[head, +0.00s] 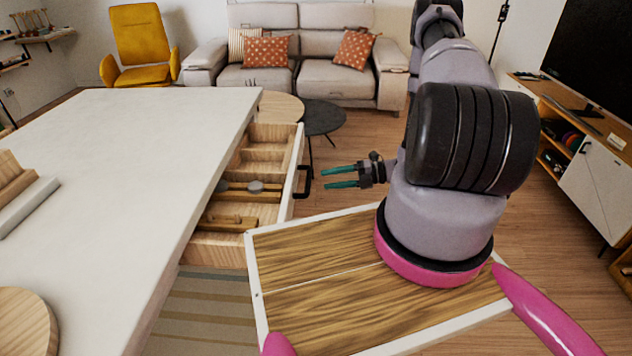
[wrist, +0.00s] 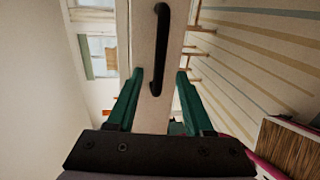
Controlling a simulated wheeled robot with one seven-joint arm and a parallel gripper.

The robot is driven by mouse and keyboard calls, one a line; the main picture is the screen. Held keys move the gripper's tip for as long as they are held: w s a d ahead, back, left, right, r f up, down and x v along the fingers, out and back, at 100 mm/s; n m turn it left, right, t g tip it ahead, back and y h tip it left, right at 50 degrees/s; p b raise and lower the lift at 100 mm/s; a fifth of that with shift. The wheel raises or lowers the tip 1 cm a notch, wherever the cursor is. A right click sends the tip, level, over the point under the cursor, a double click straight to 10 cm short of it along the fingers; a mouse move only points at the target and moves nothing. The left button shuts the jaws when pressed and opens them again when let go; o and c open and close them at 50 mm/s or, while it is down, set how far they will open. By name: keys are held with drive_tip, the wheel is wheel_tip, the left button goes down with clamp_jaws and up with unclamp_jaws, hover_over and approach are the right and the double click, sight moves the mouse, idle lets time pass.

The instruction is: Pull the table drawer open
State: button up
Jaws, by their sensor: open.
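The table (head: 120,130) has a white top and fills the left of the head view. Its wooden drawer (head: 290,165) stands pulled out on the table's right side, with compartments and several items showing inside. A black handle (head: 304,182) is on the drawer's white front; it also shows in the wrist view (wrist: 160,50). My gripper (head: 338,177) has green fingers, open and empty, pointing at the drawer front just right of the handle. In the wrist view my gripper (wrist: 158,80) has one finger on each side of the drawer front, and the handle lies ahead between them, apart from both fingers.
A round wooden table (head: 281,106) and a dark round table (head: 322,118) stand behind the drawer. A sofa (head: 300,75) and a yellow chair (head: 140,40) are at the back. A TV cabinet (head: 590,180) is at the right. Wooden floor is clear behind my gripper.

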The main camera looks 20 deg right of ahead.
drive_tip(key=shift+v, duration=1.7)
